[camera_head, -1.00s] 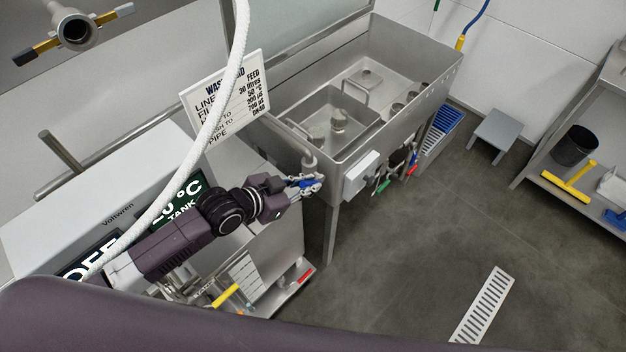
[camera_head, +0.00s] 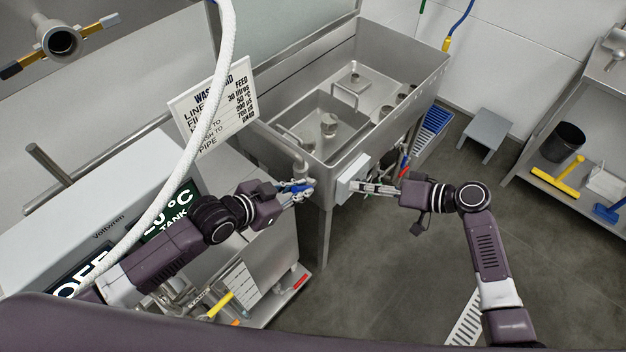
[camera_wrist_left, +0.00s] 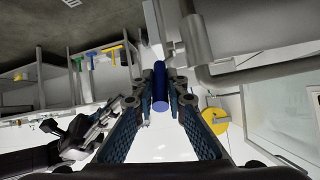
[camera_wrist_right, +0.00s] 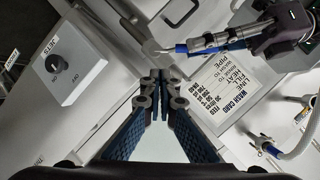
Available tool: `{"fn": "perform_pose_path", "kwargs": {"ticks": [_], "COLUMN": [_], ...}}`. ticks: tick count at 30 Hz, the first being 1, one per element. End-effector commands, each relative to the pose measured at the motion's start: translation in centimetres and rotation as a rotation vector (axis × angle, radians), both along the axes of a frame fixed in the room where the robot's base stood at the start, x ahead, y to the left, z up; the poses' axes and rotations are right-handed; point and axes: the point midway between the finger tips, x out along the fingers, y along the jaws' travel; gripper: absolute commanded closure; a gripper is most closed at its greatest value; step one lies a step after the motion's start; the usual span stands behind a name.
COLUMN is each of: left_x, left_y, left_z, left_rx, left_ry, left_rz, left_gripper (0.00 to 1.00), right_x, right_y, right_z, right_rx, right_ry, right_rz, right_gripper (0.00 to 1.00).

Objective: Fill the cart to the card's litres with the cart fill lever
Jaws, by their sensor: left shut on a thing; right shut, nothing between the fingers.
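A blue lever (camera_head: 297,188) sits on the pipe at the near corner of the steel tub (camera_head: 428,88). My left gripper (camera_head: 307,187) is shut on it, and the blue handle (camera_wrist_left: 159,88) shows between the fingers in the left wrist view. My right gripper (camera_head: 356,186) is shut and empty, close to the grey knob box (camera_head: 353,173) on the tub. The right wrist view shows this box's dark knob (camera_wrist_right: 57,63), marked JETS. The wash card (camera_head: 212,103) reads 30 litres and 50 °C. I cannot make out a litre scale.
A grey cabinet (camera_head: 95,222) at the left has displays reading OFF and 20 °C TANK, partly behind a white hose (camera_head: 205,130). The floor (camera_head: 400,265) between is mostly open.

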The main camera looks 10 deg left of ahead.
Motion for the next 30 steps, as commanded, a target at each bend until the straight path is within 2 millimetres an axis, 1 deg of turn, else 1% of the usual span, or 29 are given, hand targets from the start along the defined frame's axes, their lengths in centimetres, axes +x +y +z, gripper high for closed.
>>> {"fn": "perform_pose_path", "kwargs": {"ticks": [1,3,6,8,11,14,24,27,30], "left_x": [0.1,0.1,0.1,0.2,0.2,0.2,0.2,0.2,0.2], "left_y": [-0.1,-0.1,-0.1,-0.1,-0.1,-0.1,-0.1,-0.1,-0.1], "left_z": [0.3,0.3,0.3,0.3,0.3,0.3,0.3,0.3,0.3], "left_rx": [-0.004,-0.004,-0.004,-0.004,-0.004,-0.004,-0.004,-0.004,-0.004], "left_ry": [-0.006,-0.006,-0.006,-0.006,-0.006,-0.007,-0.007,-0.007,-0.007], "left_rz": [-0.001,0.000,0.000,0.000,0.000,0.000,0.000,0.000,0.000], "left_gripper": [1.00,1.00,1.00,1.00,1.00,1.00,1.00,1.00,1.00], "right_x": [0.1,-0.1,-0.3,-0.3,-0.1,0.4,2.5,1.2,0.4], "right_y": [0.5,1.0,1.5,1.8,2.8,4.4,11.0,11.2,11.4], "right_z": [2.3,4.6,6.5,6.9,6.7,6.3,4.0,2.6,1.9], "right_rx": [0.028,0.059,0.084,0.092,0.096,0.096,0.094,0.092,0.092], "right_ry": [-0.035,-0.068,-0.097,-0.103,-0.104,-0.104,-0.103,-0.099,-0.101], "right_rz": [0.034,0.070,0.103,0.111,0.116,0.114,0.114,0.111,0.111], "right_gripper": [1.00,1.00,1.00,1.00,1.00,1.00,1.00,1.00,1.00]}}
